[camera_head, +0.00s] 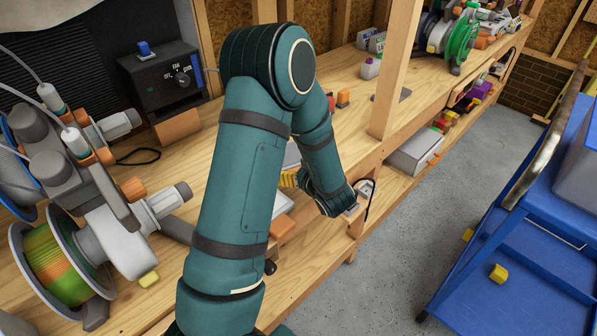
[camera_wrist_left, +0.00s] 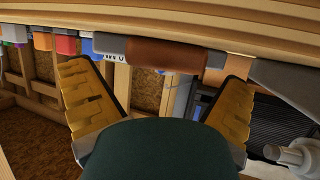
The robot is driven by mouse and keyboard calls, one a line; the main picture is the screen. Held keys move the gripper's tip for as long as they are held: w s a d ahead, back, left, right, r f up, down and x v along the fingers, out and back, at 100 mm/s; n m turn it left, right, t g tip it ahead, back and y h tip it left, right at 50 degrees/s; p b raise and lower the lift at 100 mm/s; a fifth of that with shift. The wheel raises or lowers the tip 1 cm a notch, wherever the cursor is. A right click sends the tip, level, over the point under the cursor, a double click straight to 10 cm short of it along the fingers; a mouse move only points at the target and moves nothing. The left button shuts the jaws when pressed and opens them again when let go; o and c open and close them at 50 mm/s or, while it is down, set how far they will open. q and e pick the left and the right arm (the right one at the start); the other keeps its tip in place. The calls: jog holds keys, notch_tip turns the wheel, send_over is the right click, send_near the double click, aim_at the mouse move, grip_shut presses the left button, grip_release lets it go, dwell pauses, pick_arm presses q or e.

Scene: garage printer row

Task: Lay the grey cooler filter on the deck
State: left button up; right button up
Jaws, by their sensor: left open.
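My left gripper (camera_head: 290,179) is mostly hidden behind my own teal arm in the head view; only a bit of yellow finger shows, low over the workbench (camera_head: 150,215). In the left wrist view the two yellow fingers (camera_wrist_left: 157,80) are spread wide, with nothing held between them. I cannot clearly pick out the grey cooler filter. Pale grey flat pieces (camera_head: 283,203) show beside my arm on the bench, partly covered by it. I cannot tell which surface is the deck. My right gripper is not in view.
A grey printer with a green-orange spool (camera_head: 60,262) stands at the left, by a black control box (camera_head: 163,82). A wooden post (camera_head: 402,65) rises at the bench front. A grey box (camera_head: 416,150) lies on the lower shelf. A blue cart (camera_head: 535,250) stands right, beyond open floor.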

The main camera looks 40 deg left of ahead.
pick_arm(q)
notch_tip(320, 180, up, 9)
dwell(0.3)
jog(key=shift+f, duration=0.1)
